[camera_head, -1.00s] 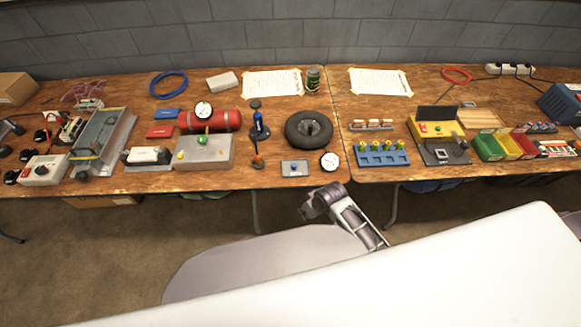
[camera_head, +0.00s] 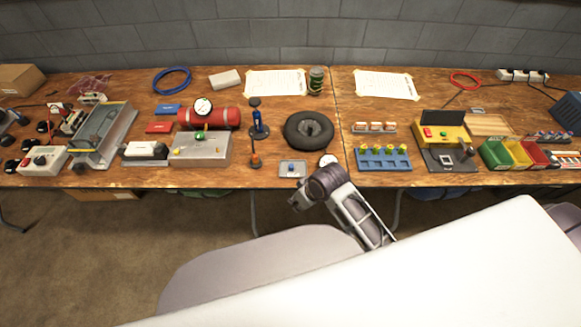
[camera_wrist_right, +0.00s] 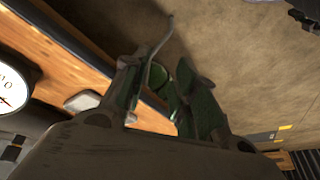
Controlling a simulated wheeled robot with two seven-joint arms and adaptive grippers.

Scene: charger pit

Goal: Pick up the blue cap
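A small blue cap (camera_head: 291,168) appears to sit on a small grey tray (camera_head: 284,174) at the front edge of the table. My right gripper (camera_head: 296,203) is just below and in front of this tray in the head view, apart from the cap. In the right wrist view its two dark fingers (camera_wrist_right: 172,80) stand apart, with no held object clearly visible. A pale corner, probably the tray (camera_wrist_right: 82,101), shows left of the fingers; the cap is not visible there. My left gripper is in neither view.
A round white gauge (camera_head: 328,160) lies right beside the tray, partly behind my right arm; it also shows in the wrist view (camera_wrist_right: 12,90). A black ring (camera_head: 296,143) lies behind the tray. A blue-bodied stand (camera_head: 258,124) and orange-based piece (camera_head: 255,160) stand left.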

